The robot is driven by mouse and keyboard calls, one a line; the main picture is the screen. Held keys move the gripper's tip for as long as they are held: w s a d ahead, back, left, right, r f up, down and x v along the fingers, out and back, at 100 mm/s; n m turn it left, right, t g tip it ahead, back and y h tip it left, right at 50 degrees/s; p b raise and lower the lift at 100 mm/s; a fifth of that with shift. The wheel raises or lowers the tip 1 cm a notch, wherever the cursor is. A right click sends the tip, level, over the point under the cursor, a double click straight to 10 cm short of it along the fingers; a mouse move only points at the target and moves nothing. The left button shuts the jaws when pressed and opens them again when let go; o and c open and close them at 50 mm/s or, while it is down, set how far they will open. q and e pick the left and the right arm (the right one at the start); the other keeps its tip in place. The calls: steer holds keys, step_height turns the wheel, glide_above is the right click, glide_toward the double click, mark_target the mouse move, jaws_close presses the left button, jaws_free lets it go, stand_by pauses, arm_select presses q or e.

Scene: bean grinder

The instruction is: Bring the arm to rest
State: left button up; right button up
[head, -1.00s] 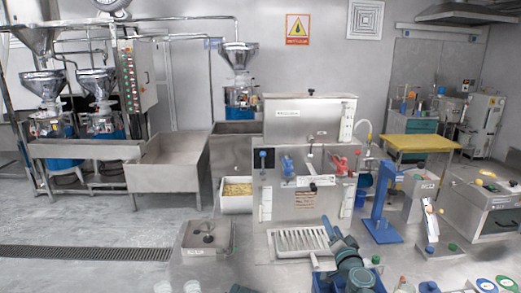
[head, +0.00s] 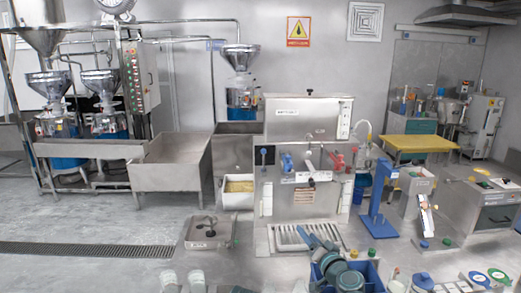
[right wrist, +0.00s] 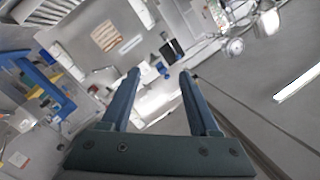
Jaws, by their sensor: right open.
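My right gripper (head: 314,240) is in the head view, in front of the steel machine (head: 283,207) and over its slotted drip tray (head: 283,236). In the right wrist view its two blue fingers (right wrist: 158,84) are spread apart with nothing between them. I cannot tell from the head view how far the fingertips are above the tray. My left gripper does not show in either view.
A blue bin (head: 372,272) stands under my right arm. A blue stand (head: 379,222) is to the right of the machine. A small steel box (head: 204,243) sits to its left. White containers (head: 195,280) are at the front edge.

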steer(key=s+a+f+n+g+y, duration=0.2)
steer(key=s+a+f+n+g, duration=0.6)
steer(key=s+a+f+g, duration=0.5)
steer(key=s+d+f+g+h, duration=0.3)
steer(key=s+f+h, duration=0.4)
steer(key=s, duration=0.5)
steer(key=shift+d+g+h, duration=0.4)
steer(key=shift+d+h, duration=0.1)
steer(key=shift+d, duration=0.15)
steer(key=shift+f, duration=0.1)
